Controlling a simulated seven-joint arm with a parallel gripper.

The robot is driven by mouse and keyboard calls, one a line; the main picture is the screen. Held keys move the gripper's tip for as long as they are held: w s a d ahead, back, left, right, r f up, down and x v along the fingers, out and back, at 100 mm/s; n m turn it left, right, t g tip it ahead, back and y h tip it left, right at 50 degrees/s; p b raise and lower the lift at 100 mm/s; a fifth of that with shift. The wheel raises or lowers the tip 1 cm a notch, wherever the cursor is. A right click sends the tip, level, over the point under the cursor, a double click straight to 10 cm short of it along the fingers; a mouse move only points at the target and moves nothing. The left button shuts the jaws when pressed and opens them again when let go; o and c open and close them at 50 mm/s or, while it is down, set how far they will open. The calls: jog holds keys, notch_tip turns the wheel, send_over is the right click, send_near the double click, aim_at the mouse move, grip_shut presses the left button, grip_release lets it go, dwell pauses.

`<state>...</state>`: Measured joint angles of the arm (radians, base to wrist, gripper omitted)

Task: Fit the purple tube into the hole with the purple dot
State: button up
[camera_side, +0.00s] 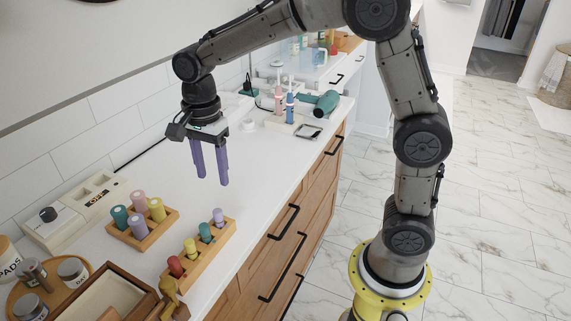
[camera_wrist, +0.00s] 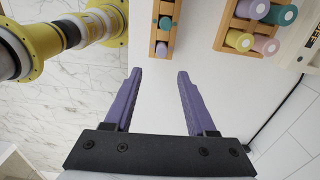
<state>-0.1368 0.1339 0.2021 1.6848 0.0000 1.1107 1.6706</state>
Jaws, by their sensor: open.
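My gripper (camera_side: 212,178) hangs open and empty above the white counter, fingers pointing down. In the wrist view its purple fingers (camera_wrist: 159,73) are apart with bare counter between them.
An open wooden box (camera_side: 110,295) and a round tray of jars (camera_side: 40,285) are nearest the camera. A teal hair dryer (camera_side: 326,103) and bottles stand farther back. The counter (camera_side: 260,165) under my gripper is clear.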

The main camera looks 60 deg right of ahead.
jog(key=s+d+r+n+t, duration=0.2)
jog(key=s+n, duration=0.6)
jog(key=s, duration=0.3)
jog(key=s+d+r+n+t, duration=0.2)
jog(key=s+d+n+t, duration=0.1)
jog(key=s+n, duration=0.6)
jog(key=shift+s+d+r+n, duration=0.2)
jog(key=shift+s+n, duration=0.1)
jog(key=shift+s, duration=0.75)
